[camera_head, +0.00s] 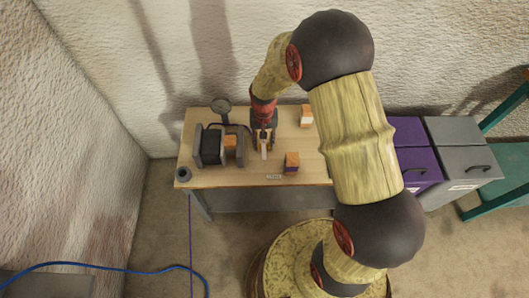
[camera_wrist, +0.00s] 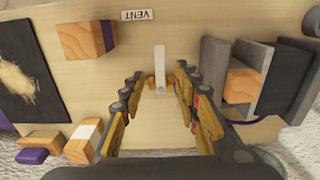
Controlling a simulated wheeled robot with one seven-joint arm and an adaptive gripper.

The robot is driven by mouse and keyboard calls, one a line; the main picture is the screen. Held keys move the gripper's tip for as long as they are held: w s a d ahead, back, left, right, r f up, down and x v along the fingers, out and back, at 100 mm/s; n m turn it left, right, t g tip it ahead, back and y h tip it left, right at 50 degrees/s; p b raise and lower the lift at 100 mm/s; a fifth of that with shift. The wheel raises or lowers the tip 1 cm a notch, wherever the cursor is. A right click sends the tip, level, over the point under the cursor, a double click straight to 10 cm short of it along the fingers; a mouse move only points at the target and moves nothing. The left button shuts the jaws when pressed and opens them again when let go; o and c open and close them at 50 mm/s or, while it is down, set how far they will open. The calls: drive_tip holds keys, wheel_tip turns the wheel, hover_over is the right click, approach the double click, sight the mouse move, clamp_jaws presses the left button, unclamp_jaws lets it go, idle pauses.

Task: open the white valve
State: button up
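The white valve shows as a slim white lever (camera_wrist: 159,66) on the wooden tabletop, below a small VENT label (camera_wrist: 137,15) in the wrist view. In the head view the lever (camera_head: 264,152) lies just in front of my gripper (camera_head: 263,141). In the wrist view my gripper (camera_wrist: 160,81) is open, one finger on each side of the lever's lower end. Gaps show between the lever and the fingertips, though contact cannot be told for certain. The lever's mount is not clearly seen.
Close by stand upright grey plates (camera_wrist: 213,72) with an orange block (camera_wrist: 241,85) between. A wood-and-purple block (camera_head: 291,162) and a wood-and-white block (camera_head: 306,116) stand to the right in the head view. A dark round cup (camera_head: 183,174) is at the table's left corner.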

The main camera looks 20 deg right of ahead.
sight(264, 153)
wheel_tip(264, 153, down, 7)
drive_tip(key=shift+b, duration=1.2)
drive_tip(key=shift+c, duration=1)
clamp_jaws()
